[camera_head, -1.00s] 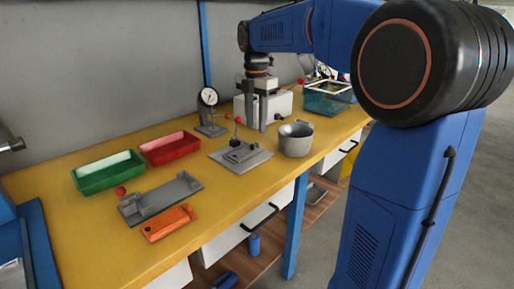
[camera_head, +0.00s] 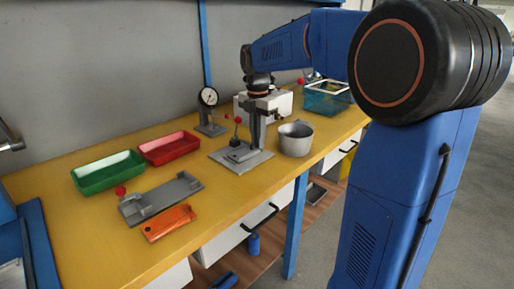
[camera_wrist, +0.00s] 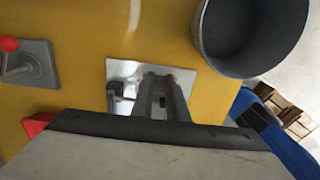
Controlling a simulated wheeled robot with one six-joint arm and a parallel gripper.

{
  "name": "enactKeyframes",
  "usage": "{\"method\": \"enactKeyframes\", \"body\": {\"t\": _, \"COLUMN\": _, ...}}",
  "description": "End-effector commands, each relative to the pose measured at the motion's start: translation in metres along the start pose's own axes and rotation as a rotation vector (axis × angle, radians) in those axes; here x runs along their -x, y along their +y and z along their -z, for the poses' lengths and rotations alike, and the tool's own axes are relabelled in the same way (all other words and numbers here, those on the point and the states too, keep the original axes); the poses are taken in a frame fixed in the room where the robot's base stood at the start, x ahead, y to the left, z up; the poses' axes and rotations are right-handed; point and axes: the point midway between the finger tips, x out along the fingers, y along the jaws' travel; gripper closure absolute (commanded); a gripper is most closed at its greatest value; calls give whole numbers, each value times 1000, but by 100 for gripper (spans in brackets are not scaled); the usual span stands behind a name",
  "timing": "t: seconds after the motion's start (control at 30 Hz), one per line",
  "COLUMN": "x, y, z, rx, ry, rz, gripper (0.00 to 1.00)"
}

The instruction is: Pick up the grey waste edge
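My gripper (camera_head: 256,146) points down over the grey fixture (camera_head: 228,158) on the yellow bench, with its fingertips low at the fixture. In the wrist view its two fingers (camera_wrist: 160,82) stand apart with a gap between them, over the pale fixture plate (camera_wrist: 118,70). A small dark part shows between the fingers. I cannot pick out the grey waste edge for certain; it may be hidden by the fingers or blend with the fixture's grey.
A grey cup (camera_head: 295,149) stands close right of the fixture; it also shows in the wrist view (camera_wrist: 215,50). A dial gauge stand (camera_head: 209,126) is behind. Red (camera_head: 170,155) and green (camera_head: 107,184) trays, a grey jig (camera_head: 160,207) and an orange part (camera_head: 168,223) lie left.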

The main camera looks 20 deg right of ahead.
Motion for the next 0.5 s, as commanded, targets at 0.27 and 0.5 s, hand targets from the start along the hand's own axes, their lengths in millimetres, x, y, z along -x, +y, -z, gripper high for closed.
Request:
{"method": "enactKeyframes", "body": {"t": 0.27, "x": 0, "y": 0, "z": 0, "rx": 0, "ry": 0, "rz": 0, "gripper": 100}}
{"method": "enactKeyframes", "body": {"t": 0.5, "x": 6, "y": 0, "z": 0, "rx": 0, "ry": -1, "rz": -2, "gripper": 100}}
